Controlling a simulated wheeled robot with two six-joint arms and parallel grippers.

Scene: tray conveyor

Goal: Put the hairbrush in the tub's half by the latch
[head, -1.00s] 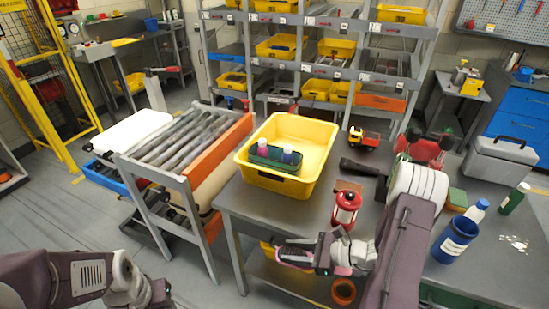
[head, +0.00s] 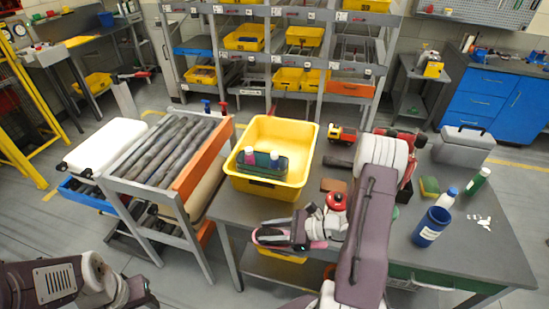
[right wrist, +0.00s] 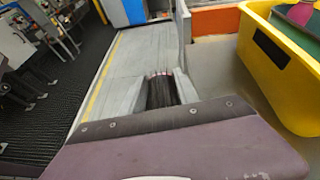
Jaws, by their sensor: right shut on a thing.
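The yellow tub (head: 302,137) stands on the grey table's left end. I cannot make out the latch. My right gripper (head: 262,238) is at the table's near edge, below and outside the tub. It is shut on a dark, bristly thing with pink tips, probably the hairbrush (right wrist: 162,92), seen between the fingers in the right wrist view. The tub's wall (right wrist: 285,75) is to the right there. My left gripper (head: 138,293) is low at the left, its fingers unclear.
A roller conveyor (head: 165,150) with an orange side stands left of the table. A red lantern (head: 337,201) is partly hidden by my right arm. A toy truck (head: 342,134), blue cup (head: 431,227), bottles and grey toolbox (head: 464,146) are on the table.

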